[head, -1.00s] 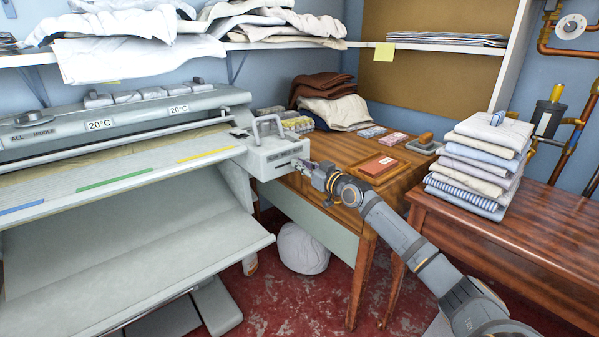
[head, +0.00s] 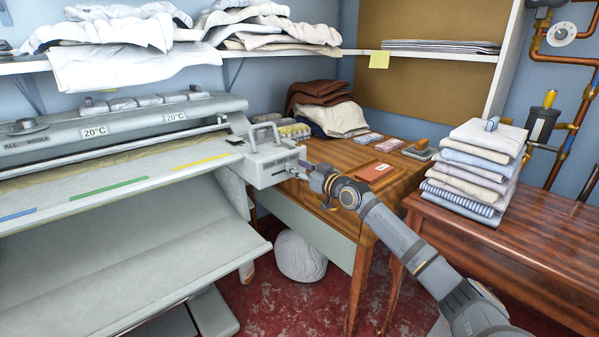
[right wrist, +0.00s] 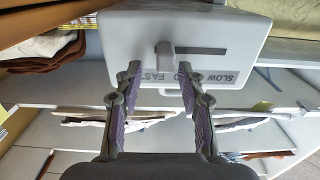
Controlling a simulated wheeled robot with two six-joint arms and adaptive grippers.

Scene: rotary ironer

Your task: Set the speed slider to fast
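The speed slider's knob (right wrist: 165,56) is a grey tab on the end face of the ironer's control box (right wrist: 118,45). In the right wrist view the lettering is upside down, with SLOW at the right and FAST at the left. The dark slot (right wrist: 205,51) shows to the right of the knob, which stands at the slot's left, FAST end. My right gripper (right wrist: 158,84) is open, its fingers on either side of the knob; contact cannot be told. My left gripper is out of view.
The ironer (head: 120,172) fills the left. A wooden table (head: 340,152) with a red-brown book (head: 376,171) stands behind my right arm. Folded laundry (head: 470,165) is stacked on a bench at the right. A white bundle (head: 300,256) lies on the floor below.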

